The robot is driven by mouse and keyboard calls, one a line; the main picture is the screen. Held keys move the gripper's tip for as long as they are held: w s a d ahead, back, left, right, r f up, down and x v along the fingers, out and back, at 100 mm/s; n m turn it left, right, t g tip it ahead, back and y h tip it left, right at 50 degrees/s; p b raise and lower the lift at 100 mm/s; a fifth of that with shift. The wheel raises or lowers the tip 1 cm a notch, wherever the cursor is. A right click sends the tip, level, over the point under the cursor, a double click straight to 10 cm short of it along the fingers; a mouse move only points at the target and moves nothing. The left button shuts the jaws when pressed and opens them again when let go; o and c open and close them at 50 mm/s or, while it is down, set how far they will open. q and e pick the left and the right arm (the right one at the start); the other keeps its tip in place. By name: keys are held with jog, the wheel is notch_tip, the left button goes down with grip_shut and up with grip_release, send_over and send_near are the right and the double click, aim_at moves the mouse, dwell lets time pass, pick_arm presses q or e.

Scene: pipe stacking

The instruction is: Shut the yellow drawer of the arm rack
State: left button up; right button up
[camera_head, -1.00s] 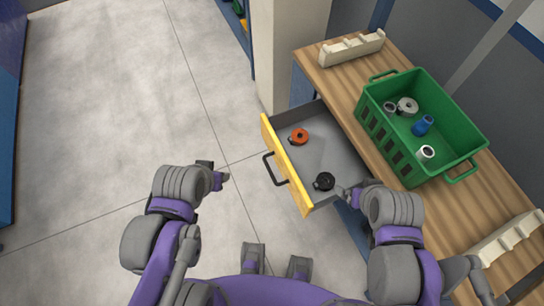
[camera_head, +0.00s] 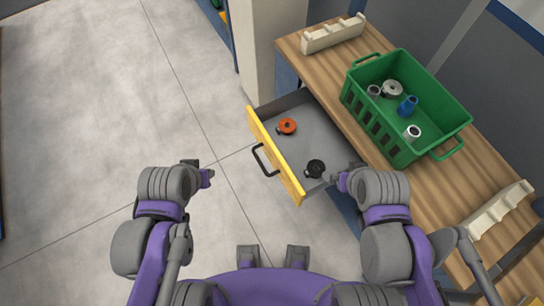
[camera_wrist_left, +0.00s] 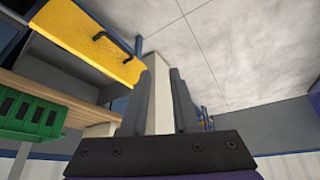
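The yellow drawer (camera_head: 276,156) is pulled out from the wooden-topped rack, its grey inside showing. Its yellow front carries a black handle (camera_head: 264,160). An orange part (camera_head: 287,126) and a black part (camera_head: 315,169) lie in it. In the left wrist view the yellow front (camera_wrist_left: 85,42) is at upper left. My left gripper (camera_head: 207,176) is apart from the drawer, over the floor to the left of its handle; the wrist view shows its fingers (camera_wrist_left: 160,95) open and empty. My right gripper (camera_head: 342,181) is by the drawer's near right corner; its finger opening and any contact are unclear.
A green crate (camera_head: 376,124) with several pipe parts stands on the wooden top (camera_head: 318,72). White holders (camera_head: 334,33) and (camera_head: 498,209) sit at its far and near ends. A pale pillar (camera_head: 262,50) stands behind the drawer. The floor (camera_head: 110,120) at left is clear.

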pick_arm(q)
jog(key=f+n+b, duration=0.1)
jog(key=d+f+n+b, duration=0.1)
jog(key=f+n+h+b, duration=0.1)
jog(key=shift+w+d+f+n+g, duration=0.25)
jog(key=shift+w+f+n+g, duration=0.05)
jog(key=shift+w+f+n, duration=0.1)
grip_shut()
jog(key=n+h+b, duration=0.7)
jog(key=n+b, duration=0.5)
jog(key=n, duration=0.8)
send_near(271, 157)
jog(key=b+x, duration=0.2)
jog(key=x, duration=0.3)
jog(key=shift+w+d+f, duration=0.15)
jog(key=shift+w+d, duration=0.05)
jog(key=shift+d, duration=0.1)
pick_arm(e)
notch_tip(271, 157, down, 20)
jog(key=s, duration=0.1)
jog(key=shift+s+g, duration=0.35)
jog(key=shift+g, duration=0.05)
